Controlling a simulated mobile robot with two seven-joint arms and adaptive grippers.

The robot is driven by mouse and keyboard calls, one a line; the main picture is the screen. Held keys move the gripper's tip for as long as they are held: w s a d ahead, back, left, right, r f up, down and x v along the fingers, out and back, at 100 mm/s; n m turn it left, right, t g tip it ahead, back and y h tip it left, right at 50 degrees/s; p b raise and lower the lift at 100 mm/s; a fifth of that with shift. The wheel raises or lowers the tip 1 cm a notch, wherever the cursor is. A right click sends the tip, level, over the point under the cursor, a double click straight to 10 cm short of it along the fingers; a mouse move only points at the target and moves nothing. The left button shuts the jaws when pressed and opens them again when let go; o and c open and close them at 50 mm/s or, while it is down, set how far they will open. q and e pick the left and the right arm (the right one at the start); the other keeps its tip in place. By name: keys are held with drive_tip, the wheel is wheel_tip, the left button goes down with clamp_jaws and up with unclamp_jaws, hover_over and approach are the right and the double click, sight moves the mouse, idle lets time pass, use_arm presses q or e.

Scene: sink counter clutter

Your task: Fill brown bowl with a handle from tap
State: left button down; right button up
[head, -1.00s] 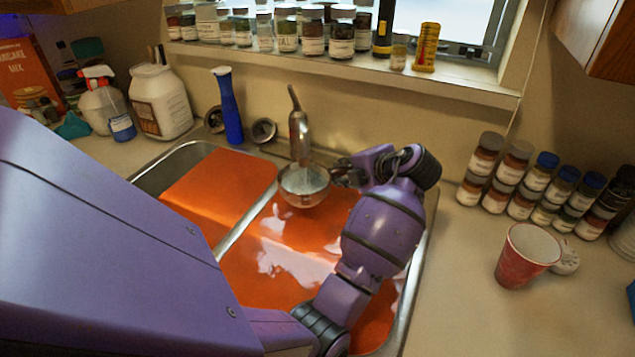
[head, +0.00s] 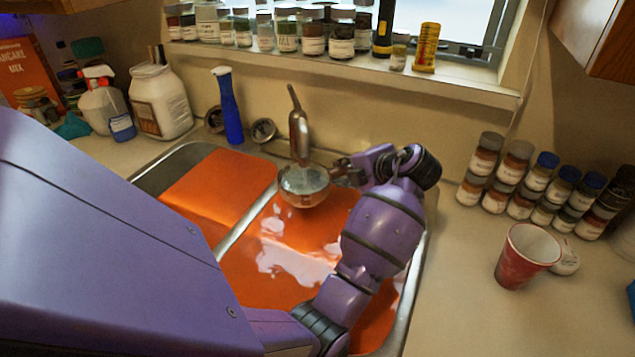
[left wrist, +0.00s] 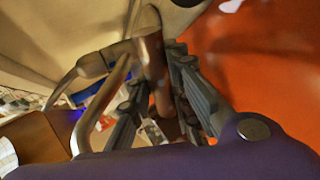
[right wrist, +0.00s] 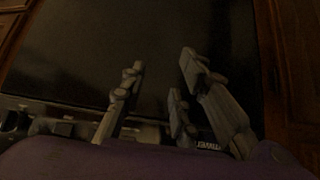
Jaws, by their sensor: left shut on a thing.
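The brown bowl (head: 304,192) is round and shiny, and it hangs over the right sink basin, directly under the tap (head: 299,135). A pale, glossy surface shows inside it, which looks like water, but I cannot tell the level. My left gripper (head: 342,173) is shut at the bowl's right side, where the handle is mostly hidden by the fingers. In the left wrist view, the fingers (left wrist: 160,105) stand beside a brownish tube, and I cannot tell whether it is the tap or handle. My right gripper (right wrist: 158,85) is open and empty before a dark panel.
The sink's orange basins (head: 225,185) lie below. A blue bottle (head: 228,108) and a white jar (head: 160,102) stand behind left. Spice jars (head: 520,185) and a red cup (head: 525,258) stand on the right counter. More jars line the windowsill (head: 460,82).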

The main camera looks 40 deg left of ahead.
use_arm(q)
drive_tip(key=shift+r, duration=0.1)
use_arm(e)
drive_tip(key=shift+d, duration=0.2)
